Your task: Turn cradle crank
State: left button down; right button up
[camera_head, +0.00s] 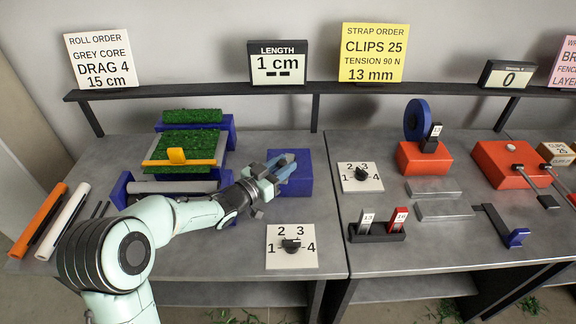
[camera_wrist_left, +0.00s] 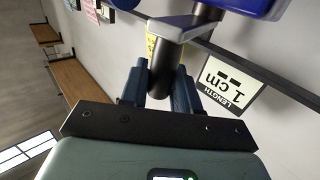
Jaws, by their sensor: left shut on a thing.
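The cradle (camera_head: 122,190) is a blue frame with a grey roller (camera_head: 172,187) at the left of the table, with green turf (camera_head: 190,142) above it. A blue box (camera_head: 304,180) stands to its right. In the left wrist view, a grey crank arm (camera_wrist_left: 183,27) joins the blue housing (camera_wrist_left: 245,5) and carries a dark round handle (camera_wrist_left: 163,60). My left gripper (camera_head: 284,170) is at the blue box, its fingers shut around the handle, as the left wrist view (camera_wrist_left: 160,88) shows. The gripper hides the crank in the head view. My right gripper is out of view.
A length display (camera_head: 277,63) reads 1 cm. A dial plate (camera_head: 292,246) lies in front of the blue box. An orange and a white roll (camera_head: 62,215) lie at the left edge. A yellow bar (camera_head: 178,160) crosses the turf. Red tool blocks stand on the right table.

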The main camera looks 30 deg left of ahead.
pick_arm(q)
jog(key=shift+s+a+r+p, duration=0.1)
jog(key=shift+a+p, duration=0.15)
jog(key=shift+a, duration=1.1)
jog(key=shift+a+r+p, duration=0.1)
jog(key=shift+a+p, duration=0.15)
jog(key=shift+a, duration=1.05)
jog(key=c, duration=1.2)
grip_release()
jog(key=shift+o, duration=1.2)
jog(key=shift+w+f, duration=0.15)
jog(key=shift+w, duration=0.15)
jog(key=shift+s, duration=0.15)
jog(key=v, duration=1.3)
jog(key=shift+s+f, duration=0.1)
